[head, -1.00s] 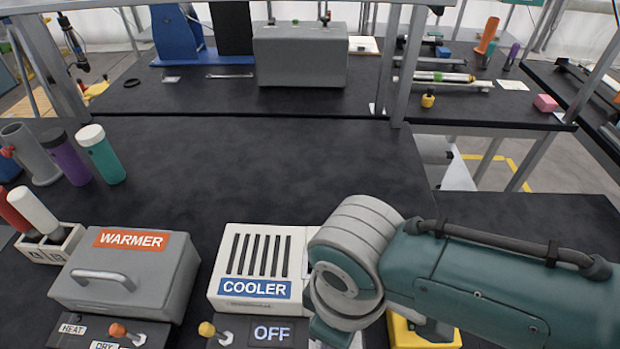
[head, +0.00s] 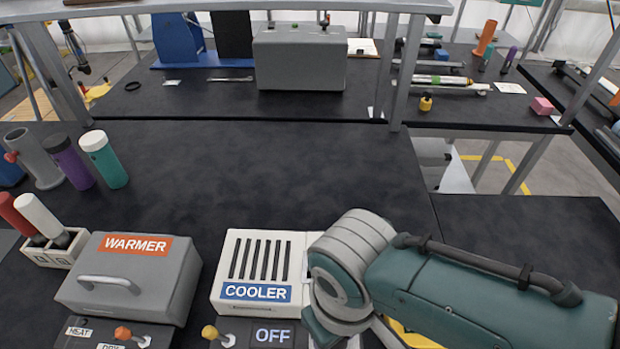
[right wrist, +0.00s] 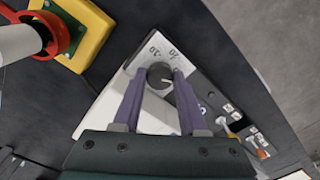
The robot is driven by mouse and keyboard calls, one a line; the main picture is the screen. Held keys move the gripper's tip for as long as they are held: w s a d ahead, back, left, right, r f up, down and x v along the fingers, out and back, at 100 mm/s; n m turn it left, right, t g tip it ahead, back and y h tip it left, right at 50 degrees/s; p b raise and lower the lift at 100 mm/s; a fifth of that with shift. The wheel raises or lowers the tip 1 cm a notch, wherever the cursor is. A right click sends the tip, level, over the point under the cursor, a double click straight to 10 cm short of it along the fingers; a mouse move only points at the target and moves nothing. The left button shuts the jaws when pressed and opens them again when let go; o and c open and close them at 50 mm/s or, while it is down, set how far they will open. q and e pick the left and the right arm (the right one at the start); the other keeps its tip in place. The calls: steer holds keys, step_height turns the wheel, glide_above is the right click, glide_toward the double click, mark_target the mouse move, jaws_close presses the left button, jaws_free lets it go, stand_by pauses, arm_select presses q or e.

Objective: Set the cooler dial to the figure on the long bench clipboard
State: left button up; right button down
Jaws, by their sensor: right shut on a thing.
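The cooler (head: 254,270) is a white box with dark vent slots and a blue label, low in the middle of the head view. My right arm covers its right side there. In the right wrist view, the round grey dial (right wrist: 160,75) sits on a pale plate (right wrist: 146,55) with printed figures, of which "-10" seems readable. My right gripper (right wrist: 159,80) has its two purple fingers shut on the dial, one on each side. The dial's exact setting is too small to read. The long bench clipboard cannot be made out for certain. My left gripper is not in view.
The grey warmer (head: 130,277) stands left of the cooler, with an orange-knobbed switch (head: 124,333) in front. A yellow-knobbed switch (head: 210,332) is beside the OFF sign (head: 272,336). A yellow box with a red ring (right wrist: 85,35) is close to my right gripper.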

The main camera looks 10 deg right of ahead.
steer(key=shift+c, duration=2.2)
jaws_free()
step_height(320, 180, up, 9)
steer(key=p, duration=0.3)
steer(key=shift+f+p, duration=0.15)
steer(key=shift+p, duration=0.25)
steer(key=shift+r, duration=0.65)
